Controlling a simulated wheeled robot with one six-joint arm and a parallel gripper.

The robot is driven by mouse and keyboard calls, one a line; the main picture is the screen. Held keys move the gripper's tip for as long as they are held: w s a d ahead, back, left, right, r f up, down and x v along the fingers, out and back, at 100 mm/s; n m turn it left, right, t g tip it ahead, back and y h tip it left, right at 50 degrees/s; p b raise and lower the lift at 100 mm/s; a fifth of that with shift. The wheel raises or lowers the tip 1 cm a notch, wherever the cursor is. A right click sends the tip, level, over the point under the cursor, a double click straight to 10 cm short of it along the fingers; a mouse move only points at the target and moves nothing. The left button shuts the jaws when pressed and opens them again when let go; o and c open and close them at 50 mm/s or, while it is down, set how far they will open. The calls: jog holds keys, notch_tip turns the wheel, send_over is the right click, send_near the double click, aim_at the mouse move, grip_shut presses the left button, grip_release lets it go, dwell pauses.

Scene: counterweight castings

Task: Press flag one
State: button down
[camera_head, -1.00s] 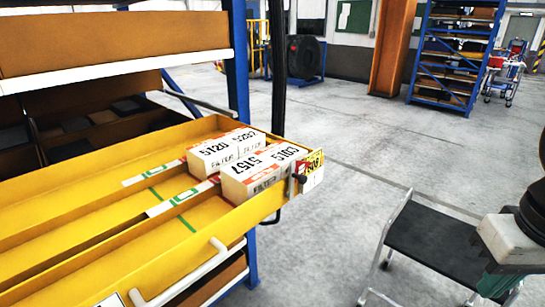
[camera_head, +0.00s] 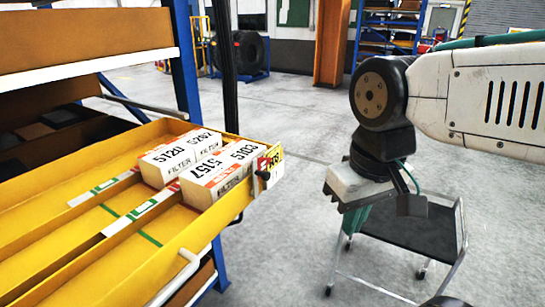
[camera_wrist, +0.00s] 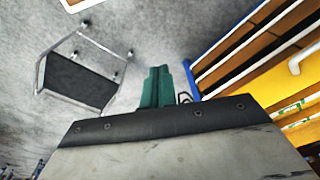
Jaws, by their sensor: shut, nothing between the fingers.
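My gripper, with teal fingers (camera_wrist: 158,72), is shut and empty. In the head view the gripper (camera_head: 351,228) hangs below my wrist, right of the drawer's front corner and apart from it. A yellow and red tag (camera_head: 275,158) with dark marks stands at the near right end of the open yellow drawer (camera_head: 178,253). A black knob (camera_head: 263,175) sits beside the tag. I cannot tell which part is flag one. The drawer also shows at the right of the wrist view (camera_wrist: 284,88); no tag can be made out there.
White filter boxes (camera_head: 222,177) lie in the drawer near the tag. A white bar handle (camera_head: 174,281) sticks out from its front. A blue rack post (camera_head: 186,60) and a black upright stand behind. A black-topped step or cart (camera_head: 415,222) stands right, beyond my gripper. Floor between is clear.

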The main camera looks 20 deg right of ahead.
jog(key=w+r+m+y, duration=0.1)
jog(key=w+r+m, duration=0.3)
jog(key=w, duration=0.4)
jog(key=w+d+r+m+g+y, duration=0.1)
jog(key=w+r+m, duration=0.2)
jog(key=w, duration=0.5)
jog(key=w+d+r+m+g+y, duration=0.1)
jog(key=w+r+m, duration=0.3)
jog(key=w, duration=0.4)
jog(key=shift+w+r+m, duration=0.3)
jog(key=shift+w+r, duration=0.05)
jog(key=shift+w, duration=0.05)
jog(key=shift+d, duration=0.1)
jog(key=s+a+f, duration=0.2)
jog(key=a+f, duration=0.4)
jog(key=f, duration=0.5)
jog(key=shift+s+f, duration=0.2)
jog(key=shift+s, duration=0.2)
jog(key=shift+a, duration=0.1)
jog(key=shift+s+a+r, duration=0.1)
jog(key=shift+s+a, duration=0.05)
jog(key=shift+a, duration=0.05)
